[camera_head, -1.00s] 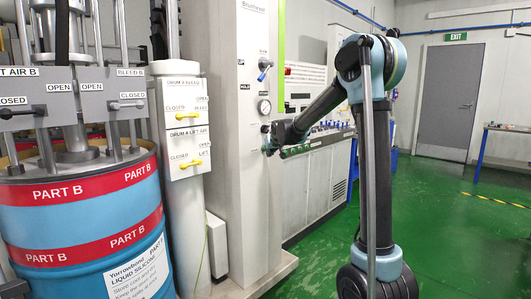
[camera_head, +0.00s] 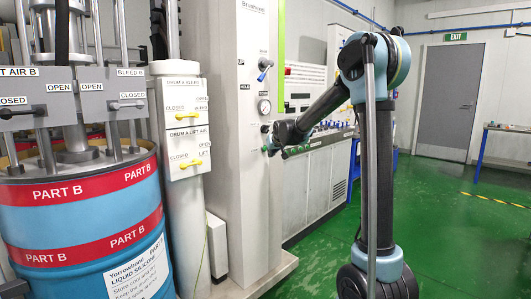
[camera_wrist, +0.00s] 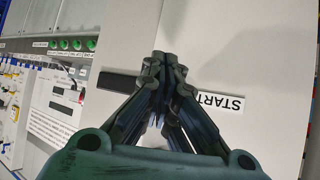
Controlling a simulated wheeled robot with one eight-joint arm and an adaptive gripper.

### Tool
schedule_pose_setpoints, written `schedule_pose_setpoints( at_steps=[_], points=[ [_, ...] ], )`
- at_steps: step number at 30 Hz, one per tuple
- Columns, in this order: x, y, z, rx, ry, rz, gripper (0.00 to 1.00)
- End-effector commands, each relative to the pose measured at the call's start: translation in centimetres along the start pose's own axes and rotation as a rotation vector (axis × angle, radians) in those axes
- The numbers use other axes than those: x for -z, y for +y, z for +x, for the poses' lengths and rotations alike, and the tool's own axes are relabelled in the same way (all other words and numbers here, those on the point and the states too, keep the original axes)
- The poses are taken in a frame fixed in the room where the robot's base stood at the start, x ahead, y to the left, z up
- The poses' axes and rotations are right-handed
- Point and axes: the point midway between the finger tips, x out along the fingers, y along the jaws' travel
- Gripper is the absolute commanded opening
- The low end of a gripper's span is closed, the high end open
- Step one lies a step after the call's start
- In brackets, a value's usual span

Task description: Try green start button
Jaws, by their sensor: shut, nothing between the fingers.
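The START label (camera_wrist: 220,101) shows upside down on the pale panel in the wrist view, just right of my fingers. No green button can be made out beside it; my fingers cover the panel there. My gripper (camera_wrist: 162,62) is shut and empty, its fingertips pointing at the panel face. In the head view, my gripper (camera_head: 269,149) is at the front of the tall pale cabinet (camera_head: 238,185), below a round gauge. I cannot tell whether the tips touch anything.
A row of green buttons (camera_wrist: 72,44) is on another panel at upper left. A black strip (camera_wrist: 118,81) lies left of my fingers. The blue drum (camera_head: 75,222) stands at left.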

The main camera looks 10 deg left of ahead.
Motion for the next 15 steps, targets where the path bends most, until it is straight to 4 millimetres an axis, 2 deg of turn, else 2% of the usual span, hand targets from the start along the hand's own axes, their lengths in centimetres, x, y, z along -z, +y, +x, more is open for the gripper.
schedule_pose_setpoints(
  at_steps=[15],
  points=[
    [-0.33,0.39,-0.46,-0.001,0.000,-0.001,0.00]
  ],
)
